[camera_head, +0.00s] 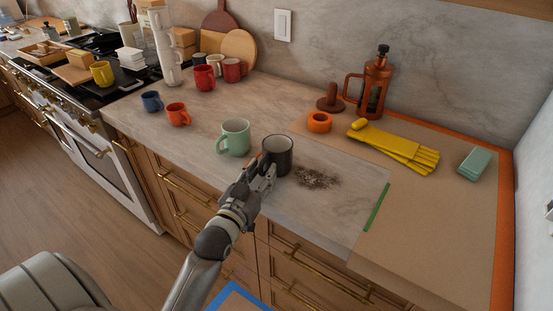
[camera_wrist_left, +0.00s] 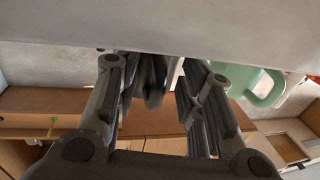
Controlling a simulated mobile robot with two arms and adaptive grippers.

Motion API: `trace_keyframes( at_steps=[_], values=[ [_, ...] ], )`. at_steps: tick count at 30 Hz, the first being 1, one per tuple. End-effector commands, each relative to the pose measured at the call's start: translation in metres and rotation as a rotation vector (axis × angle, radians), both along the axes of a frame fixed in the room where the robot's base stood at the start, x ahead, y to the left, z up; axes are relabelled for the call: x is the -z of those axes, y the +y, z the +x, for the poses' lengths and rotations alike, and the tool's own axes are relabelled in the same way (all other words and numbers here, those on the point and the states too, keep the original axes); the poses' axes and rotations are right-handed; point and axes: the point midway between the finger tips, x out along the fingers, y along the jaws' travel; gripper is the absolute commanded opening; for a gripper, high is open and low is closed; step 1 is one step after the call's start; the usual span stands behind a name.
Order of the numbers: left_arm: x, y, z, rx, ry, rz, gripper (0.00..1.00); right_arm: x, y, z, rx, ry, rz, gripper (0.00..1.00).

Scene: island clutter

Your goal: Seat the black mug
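The black mug (camera_head: 278,154) stands upright on the marble counter near its front edge, beside a mint green mug. My left gripper (camera_head: 262,174) is at the near-left side of the black mug, its fingers overlapping the mug's lower side in the head view. In the left wrist view, the fingers (camera_wrist_left: 174,85) are apart. A dark curved piece, which looks like the mug's handle (camera_wrist_left: 155,82), shows between them, nearer the left finger. A gap shows on its right side. Whether a finger touches the mug is unclear. My right gripper is not in view.
The mint green mug (camera_head: 234,138) stands close on the left. Dark crumbs (camera_head: 316,178) lie right of the black mug. Several other mugs stand farther back.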

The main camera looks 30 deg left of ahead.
Motion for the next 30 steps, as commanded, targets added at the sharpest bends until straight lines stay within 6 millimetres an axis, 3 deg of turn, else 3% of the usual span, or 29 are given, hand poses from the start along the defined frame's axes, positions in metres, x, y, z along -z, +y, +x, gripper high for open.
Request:
trace_keyframes(
  at_steps=[8, 16, 30],
  values=[
    [0.0006, 0.0002, 0.0022, 0.0, 0.001, 0.0, 0.34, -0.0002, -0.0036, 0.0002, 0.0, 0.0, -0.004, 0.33],
    [0.0005, 0.0003, 0.0021, 0.0, 0.001, 0.0, 0.0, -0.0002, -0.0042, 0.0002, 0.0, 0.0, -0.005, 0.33],
    [-0.0016, 0.0004, 0.0021, 0.0, -0.003, 0.0, 0.0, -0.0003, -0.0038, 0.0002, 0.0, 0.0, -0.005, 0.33]
  ],
)
